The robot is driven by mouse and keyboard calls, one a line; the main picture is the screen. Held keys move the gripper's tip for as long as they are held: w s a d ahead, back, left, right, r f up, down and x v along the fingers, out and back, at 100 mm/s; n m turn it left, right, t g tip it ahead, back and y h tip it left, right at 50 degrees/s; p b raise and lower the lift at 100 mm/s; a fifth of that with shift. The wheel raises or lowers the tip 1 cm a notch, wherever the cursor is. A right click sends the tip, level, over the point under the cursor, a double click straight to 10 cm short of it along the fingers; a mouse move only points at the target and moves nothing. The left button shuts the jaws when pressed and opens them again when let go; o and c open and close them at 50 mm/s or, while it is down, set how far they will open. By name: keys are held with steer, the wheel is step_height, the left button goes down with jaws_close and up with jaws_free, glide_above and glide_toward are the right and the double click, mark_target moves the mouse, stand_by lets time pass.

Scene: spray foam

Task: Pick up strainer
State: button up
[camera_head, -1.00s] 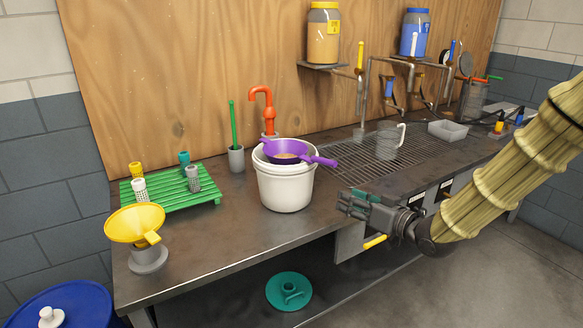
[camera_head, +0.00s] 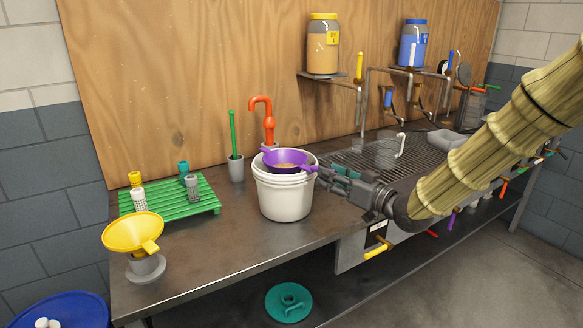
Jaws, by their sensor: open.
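The purple strainer (camera_head: 286,160) sits in the mouth of the white bucket (camera_head: 284,196) on the metal counter.
A green rack (camera_head: 170,199) with small nozzles and a yellow funnel (camera_head: 133,231) on a stand are at the left. A red spout (camera_head: 264,118) and a grey cup (camera_head: 235,168) stand behind the bucket. A metal grate (camera_head: 372,159) lies behind my arm.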

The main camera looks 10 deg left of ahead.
steer(key=x, duration=0.4)
steer(key=shift+w+a+r+p, duration=0.2)
steer(key=shift+a+p, duration=0.05)
steer(key=shift+p, duration=0.1)
jaws_close()
